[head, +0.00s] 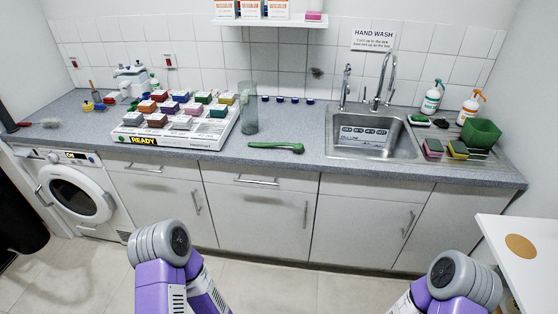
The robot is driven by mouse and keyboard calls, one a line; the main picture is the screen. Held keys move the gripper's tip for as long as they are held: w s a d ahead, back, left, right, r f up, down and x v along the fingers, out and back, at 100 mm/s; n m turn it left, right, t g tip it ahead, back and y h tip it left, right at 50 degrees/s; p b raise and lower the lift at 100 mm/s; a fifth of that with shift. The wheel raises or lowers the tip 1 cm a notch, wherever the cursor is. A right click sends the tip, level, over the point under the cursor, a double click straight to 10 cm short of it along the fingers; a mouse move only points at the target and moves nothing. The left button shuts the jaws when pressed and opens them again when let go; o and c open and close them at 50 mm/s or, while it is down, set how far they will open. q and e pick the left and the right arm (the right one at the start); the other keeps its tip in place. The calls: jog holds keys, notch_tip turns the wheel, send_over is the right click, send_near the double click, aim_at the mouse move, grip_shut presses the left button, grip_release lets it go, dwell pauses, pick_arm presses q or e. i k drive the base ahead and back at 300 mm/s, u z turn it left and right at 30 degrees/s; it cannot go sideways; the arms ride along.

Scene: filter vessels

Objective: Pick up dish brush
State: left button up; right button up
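A green brush with a long handle (272,145), which looks like the dish brush, lies flat on the grey counter near its front edge, left of the sink. Its head is at the right end. Another brush-like thing with a dark red handle and greyish bristles (50,123) lies at the counter's far left end. Only purple and grey parts of my two arms show at the bottom of the head view, below and apart from the counter. Neither gripper shows, so their fingers cannot be seen.
A white tray of coloured blocks marked READY (175,142) and a clear tall cylinder (249,121) stand left of the green brush. The steel sink (372,152) is right of it. Bottles, sponges and a green container (481,133) crowd the right end. A white table (525,232) juts in at lower right.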

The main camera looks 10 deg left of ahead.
aim_at(298, 148)
jog(key=z, duration=0.7)
jog(key=i, duration=1.05)
jog(key=u, duration=0.45)
